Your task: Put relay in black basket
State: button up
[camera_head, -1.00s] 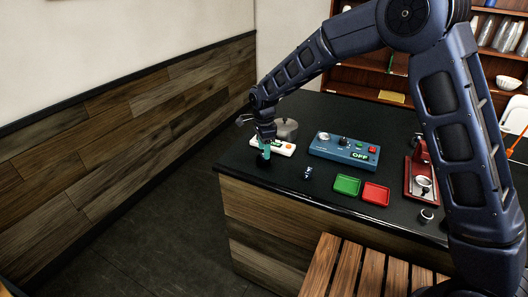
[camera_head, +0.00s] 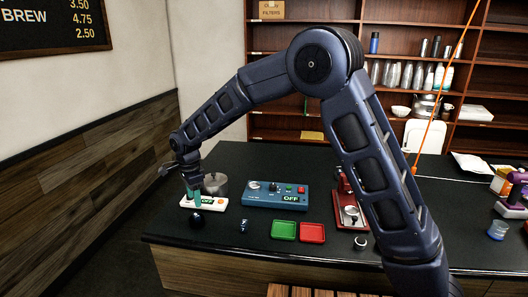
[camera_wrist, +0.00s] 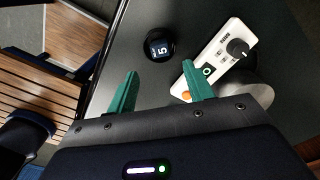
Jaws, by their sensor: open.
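My gripper (camera_head: 195,196) has teal fingers, is open, and points down over the left end of the black counter. In the wrist view its fingers (camera_wrist: 158,88) stand apart with only bare counter visible between them. I cannot pick out a relay for certain. A small dark round piece with a lit display (camera_wrist: 159,45) lies beyond the fingertips in the wrist view, apart from them. I see no black basket in either view.
A white control box (camera_head: 204,203) with a knob (camera_wrist: 238,48) lies close beside the fingers, with a grey pot (camera_head: 215,184) behind it. A blue control box (camera_head: 277,195), green tray (camera_head: 285,230), red tray (camera_head: 312,232) and red machine (camera_head: 347,200) stand to the right. The counter's front edge is near.

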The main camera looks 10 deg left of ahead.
jog(key=w+d+r+n+t, duration=0.1)
jog(key=w+d+r, duration=0.4)
jog(key=d, duration=0.7)
jog(key=w+d+r+n+y, duration=0.1)
jog(key=w+d+r+n, duration=0.1)
jog(key=d+r, duration=0.65)
jog(key=w+d+r+n+t, duration=0.1)
jog(key=w+d+r, duration=0.25)
jog(key=d, duration=1.15)
jog(key=s+d+r+n+t, duration=0.1)
jog(key=s+d, duration=0.2)
jog(key=d, duration=0.6)
jog(key=s+d+r+n, duration=0.1)
jog(key=s+d+r, duration=0.15)
jog(key=d, duration=0.55)
jog(key=s+d+f+n+t+h, duration=0.1)
jog(key=s+d+f+n, duration=0.2)
jog(key=s+d, duration=0.9)
jog(key=shift+s+d+f+t, duration=0.15)
jog(key=shift+t, duration=0.15)
